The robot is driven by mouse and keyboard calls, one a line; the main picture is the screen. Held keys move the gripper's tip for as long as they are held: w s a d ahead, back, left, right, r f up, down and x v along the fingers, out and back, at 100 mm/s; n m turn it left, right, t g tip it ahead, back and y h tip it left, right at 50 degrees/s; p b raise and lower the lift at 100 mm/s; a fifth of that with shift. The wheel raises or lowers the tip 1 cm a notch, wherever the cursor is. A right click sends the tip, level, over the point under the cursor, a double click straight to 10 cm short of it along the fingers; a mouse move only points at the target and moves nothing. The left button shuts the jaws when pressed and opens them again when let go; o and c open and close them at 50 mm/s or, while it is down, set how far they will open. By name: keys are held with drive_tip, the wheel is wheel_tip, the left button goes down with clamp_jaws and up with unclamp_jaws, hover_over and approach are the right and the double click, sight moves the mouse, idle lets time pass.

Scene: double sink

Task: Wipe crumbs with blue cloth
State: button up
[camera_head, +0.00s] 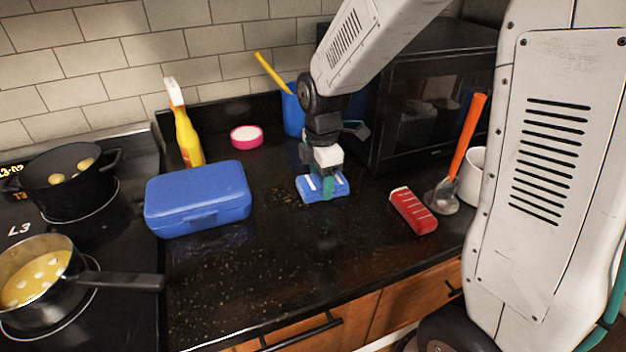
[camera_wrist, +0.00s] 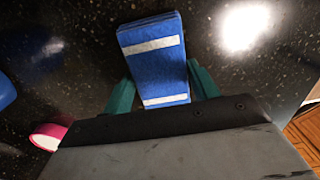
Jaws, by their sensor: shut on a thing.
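A blue cloth with white stripes (camera_head: 312,192) is at the middle of the black counter, and it also shows in the wrist view (camera_wrist: 152,62). My gripper (camera_head: 326,184) is shut on the cloth from above, with one teal finger on each side of it in the wrist view (camera_wrist: 160,88). The cloth looks to be on or just above the counter; I cannot tell which. Brown crumbs (camera_head: 283,196) lie on the counter just left of the cloth. The area right under the cloth and gripper is hidden.
A blue lunch box (camera_head: 198,198) stands left of the crumbs. A red-and-white striped item (camera_head: 413,211) lies to the right, near a ladle with an orange handle (camera_head: 466,140). A yellow spray bottle (camera_head: 187,135) and a pink round tub (camera_head: 246,137) stand behind.

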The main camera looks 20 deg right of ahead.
drive_tip(key=shift+s+d+f, duration=0.1)
drive_tip(key=shift+f, duration=0.05)
drive_tip(key=shift+r, duration=3.05)
drive_tip(key=shift+r, duration=0.1)
drive_tip(key=shift+r, duration=1.45)
